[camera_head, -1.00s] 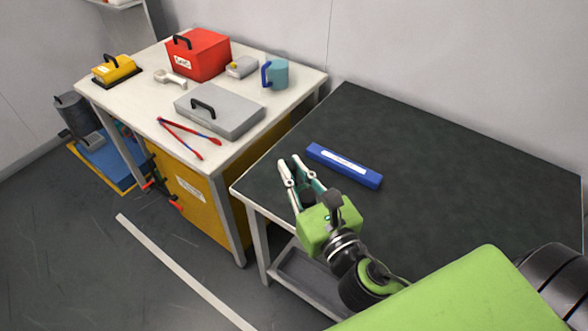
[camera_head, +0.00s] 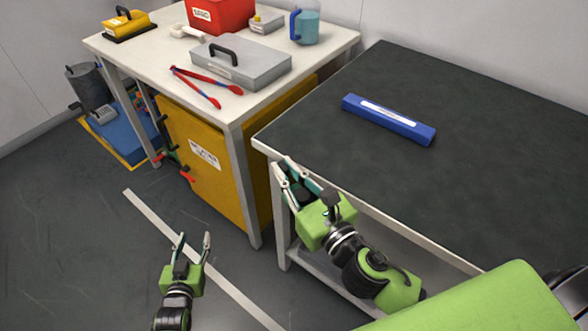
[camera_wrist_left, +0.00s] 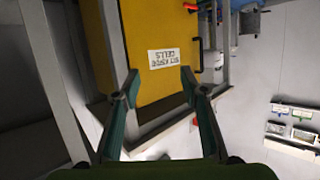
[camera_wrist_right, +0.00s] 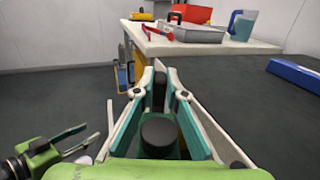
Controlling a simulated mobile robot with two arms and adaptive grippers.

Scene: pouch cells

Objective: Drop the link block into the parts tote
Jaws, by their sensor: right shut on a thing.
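My right gripper (camera_head: 283,168) is shut on a small dark piece, likely the link block, seen between the fingers in the right wrist view (camera_wrist_right: 159,88). Its shape is mostly hidden by the fingers. In the head view this gripper is at the near left corner of the dark-topped table (camera_head: 470,185). My left gripper (camera_head: 194,240) is open and empty, low in front of the yellow cabinet (camera_head: 215,165); its spread fingers also show in the left wrist view (camera_wrist_left: 160,80). I cannot identify a parts tote for certain.
A long blue bar (camera_head: 388,120) lies on the dark table. The white table (camera_head: 150,55) holds a grey case (camera_head: 240,65), red box (camera_head: 218,15), red-handled tool (camera_head: 205,88) and blue mug (camera_head: 306,27). A blue floor platform (camera_head: 130,135) stands at the left. The floor in front is open.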

